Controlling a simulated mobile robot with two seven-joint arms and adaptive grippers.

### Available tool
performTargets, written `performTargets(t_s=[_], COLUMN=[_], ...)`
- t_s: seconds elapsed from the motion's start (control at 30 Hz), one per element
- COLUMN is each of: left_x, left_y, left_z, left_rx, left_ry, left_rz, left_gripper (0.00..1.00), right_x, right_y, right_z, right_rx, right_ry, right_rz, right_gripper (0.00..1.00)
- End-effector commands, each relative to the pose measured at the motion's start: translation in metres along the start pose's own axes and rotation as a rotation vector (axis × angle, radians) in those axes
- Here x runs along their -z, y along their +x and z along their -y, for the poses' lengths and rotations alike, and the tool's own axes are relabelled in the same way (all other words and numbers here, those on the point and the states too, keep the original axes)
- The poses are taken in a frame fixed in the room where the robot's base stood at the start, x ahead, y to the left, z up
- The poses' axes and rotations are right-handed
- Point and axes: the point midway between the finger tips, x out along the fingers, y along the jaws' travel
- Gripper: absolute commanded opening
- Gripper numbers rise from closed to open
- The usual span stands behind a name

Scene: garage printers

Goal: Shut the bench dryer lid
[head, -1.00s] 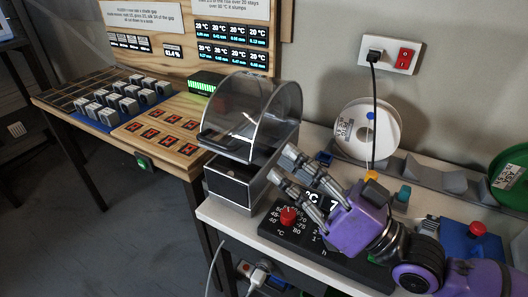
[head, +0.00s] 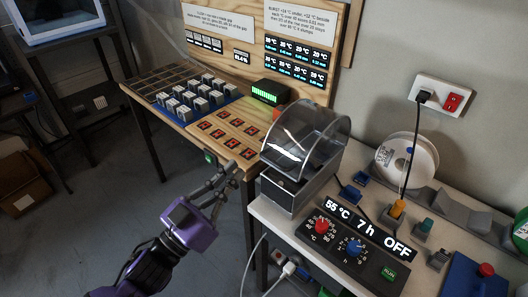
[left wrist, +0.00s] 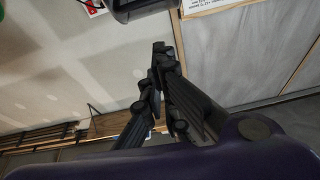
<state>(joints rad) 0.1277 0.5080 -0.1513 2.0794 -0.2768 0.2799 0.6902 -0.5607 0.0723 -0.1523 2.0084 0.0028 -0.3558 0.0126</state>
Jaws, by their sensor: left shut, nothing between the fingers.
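The bench dryer (head: 290,193) is a dark box at the left end of the white bench, with a clear curved lid (head: 318,128) over it. My left gripper (head: 222,185) is to the left of the dryer, in front of the wooden table, apart from both. Its fingers are shut and empty; they also show in the left wrist view (left wrist: 162,80). My right gripper is out of view.
A control panel (head: 345,253) with red and blue knobs reads 55 °C, 7 h, OFF. A white spool (head: 408,160) stands behind it. A wooden table (head: 180,130) with a grid of grey blocks is left of the dryer. Open floor lies at the lower left.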

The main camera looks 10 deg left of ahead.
Motion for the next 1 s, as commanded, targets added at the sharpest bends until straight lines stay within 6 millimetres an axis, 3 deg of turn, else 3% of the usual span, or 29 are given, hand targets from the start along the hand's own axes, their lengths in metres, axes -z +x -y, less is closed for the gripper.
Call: performTargets(t_s=[0.13, 0.27, 0.67, 0.8, 1.0], left_x=[0.005, 0.007, 0.009, -0.019, -0.032], left_y=[0.004, 0.020, 0.104, 0.092, 0.087], left_z=[-0.004, -0.004, -0.005, -0.006, -0.007], left_rx=[-0.018, -0.016, -0.016, -0.010, -0.013], left_ry=[-0.051, -0.054, -0.051, -0.056, -0.053], left_rz=[-0.021, -0.024, -0.023, -0.013, -0.017], left_gripper=[0.00, 0.00, 0.00, 0.00, 0.00], right_x=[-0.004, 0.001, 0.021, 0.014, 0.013], right_y=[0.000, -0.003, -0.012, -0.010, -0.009], right_z=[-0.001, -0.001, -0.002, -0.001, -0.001], right_rx=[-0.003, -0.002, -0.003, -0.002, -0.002], right_ry=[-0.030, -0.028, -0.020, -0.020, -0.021], right_rz=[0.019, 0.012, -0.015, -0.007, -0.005], right_gripper=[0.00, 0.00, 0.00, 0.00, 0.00])
